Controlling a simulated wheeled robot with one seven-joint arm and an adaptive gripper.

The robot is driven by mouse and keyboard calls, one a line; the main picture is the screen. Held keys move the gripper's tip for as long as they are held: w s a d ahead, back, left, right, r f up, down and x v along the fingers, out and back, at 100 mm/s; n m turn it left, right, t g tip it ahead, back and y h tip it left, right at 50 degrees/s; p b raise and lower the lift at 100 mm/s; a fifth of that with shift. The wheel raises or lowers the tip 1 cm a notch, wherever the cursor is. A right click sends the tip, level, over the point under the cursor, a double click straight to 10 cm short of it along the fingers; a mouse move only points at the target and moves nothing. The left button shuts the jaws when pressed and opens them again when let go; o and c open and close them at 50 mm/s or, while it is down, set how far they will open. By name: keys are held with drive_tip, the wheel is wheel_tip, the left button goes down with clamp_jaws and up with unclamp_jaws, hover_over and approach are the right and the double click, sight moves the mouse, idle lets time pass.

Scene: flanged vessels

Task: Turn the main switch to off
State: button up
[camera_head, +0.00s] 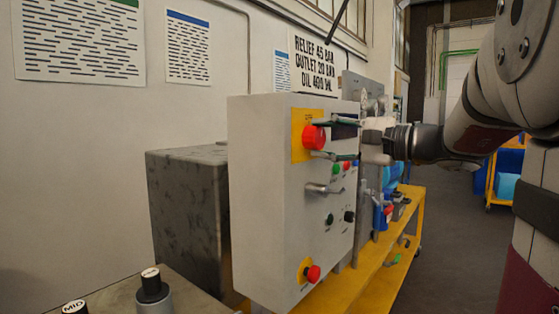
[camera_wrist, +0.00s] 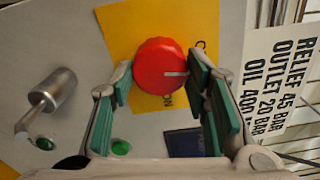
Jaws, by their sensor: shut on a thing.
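The main switch is a round red knob on a yellow plate (camera_head: 299,122), high on the front of a light grey control box. The knob (camera_head: 313,137) also shows in the wrist view (camera_wrist: 158,66), with a white line pointing right. Part of the "ON" lettering shows on the yellow plate below it; another letter at upper right is partly hidden by a finger. My gripper (camera_head: 325,139) reaches in from the right with a finger on either side of the knob. In the wrist view its green-padded fingers (camera_wrist: 161,80) are shut on the knob.
The grey box (camera_head: 270,190) also carries a metal lever handle (camera_head: 322,189), small green, red and black buttons and a lower red button (camera_head: 312,273) on yellow. A yellow bench (camera_head: 375,290) runs behind it. A dark block (camera_head: 187,220) stands at left.

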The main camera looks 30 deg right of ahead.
drive_tip(key=shift+n+b, duration=1)
drive_tip(key=shift+b, duration=0.4)
drive_tip(key=o, duration=1.2)
drive_tip(key=shift+c, duration=0.2)
drive_tip(key=shift+s, duration=0.1)
drive_tip(key=v, duration=1.1)
drive_tip(key=shift+s+d, duration=0.15)
drive_tip(key=shift+s, duration=0.25)
